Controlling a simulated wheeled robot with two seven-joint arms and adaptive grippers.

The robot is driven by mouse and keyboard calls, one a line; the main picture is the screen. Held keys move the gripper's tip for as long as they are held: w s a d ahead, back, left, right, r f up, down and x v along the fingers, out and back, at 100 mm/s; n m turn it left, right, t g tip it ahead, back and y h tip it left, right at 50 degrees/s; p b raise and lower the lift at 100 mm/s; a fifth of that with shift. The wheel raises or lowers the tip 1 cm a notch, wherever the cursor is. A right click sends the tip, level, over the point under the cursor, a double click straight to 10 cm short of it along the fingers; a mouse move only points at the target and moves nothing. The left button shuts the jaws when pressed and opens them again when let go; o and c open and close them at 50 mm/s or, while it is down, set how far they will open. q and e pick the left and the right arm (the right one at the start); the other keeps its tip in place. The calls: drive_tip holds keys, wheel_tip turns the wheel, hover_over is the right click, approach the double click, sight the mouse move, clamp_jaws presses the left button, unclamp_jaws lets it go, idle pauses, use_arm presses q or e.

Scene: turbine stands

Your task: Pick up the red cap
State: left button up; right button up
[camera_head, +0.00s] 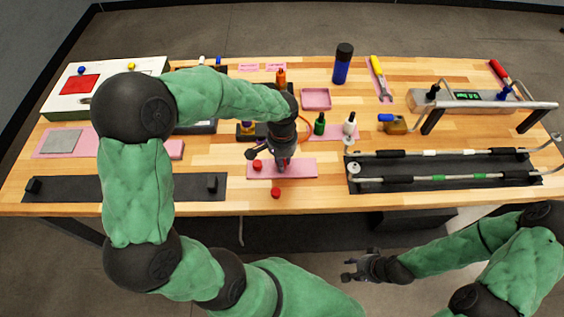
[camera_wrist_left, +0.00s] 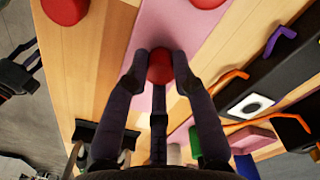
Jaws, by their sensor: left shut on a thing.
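My left gripper (camera_head: 282,164) is low over the pink mat (camera_head: 303,168) near the table's front edge. In the left wrist view its fingertips (camera_wrist_left: 160,66) are shut on a red cap (camera_wrist_left: 160,70), with the pink mat (camera_wrist_left: 165,25) behind it. In the head view this cap is mostly hidden by the gripper. A second red cap (camera_head: 257,165) sits on the mat to the left of the gripper. A third red cap (camera_head: 275,193) lies on the bare wood in front of the mat. My right gripper (camera_head: 350,269) is empty, its fingers apart, in front of the table.
Green (camera_head: 319,124) and white (camera_head: 349,126) bottles stand behind the mat, with an orange-topped bottle (camera_head: 281,79) farther back. A black rack with metal rods (camera_head: 445,170) is at right. A black stand (camera_head: 60,188) is at left. Bare wood surrounds the mat.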

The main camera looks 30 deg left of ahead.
use_arm(q)
drive_tip(key=shift+r, duration=0.1)
drive_tip(key=shift+r, duration=0.6)
wheel_tip(320, 180, up, 2)
drive_tip(key=shift+r+p, duration=0.1)
drive_tip(key=shift+p, duration=0.4)
drive_tip(key=d+r+p, duration=0.1)
drive_tip(key=d+r, duration=0.3)
drive_tip(key=d, duration=0.3)
drive_tip(key=s+d+r+p, duration=0.1)
drive_tip(key=d+r+p, duration=0.1)
drive_tip(key=d+r, duration=0.3)
drive_tip(key=shift+d+r, duration=0.2)
drive_tip(key=shift+d, duration=0.8)
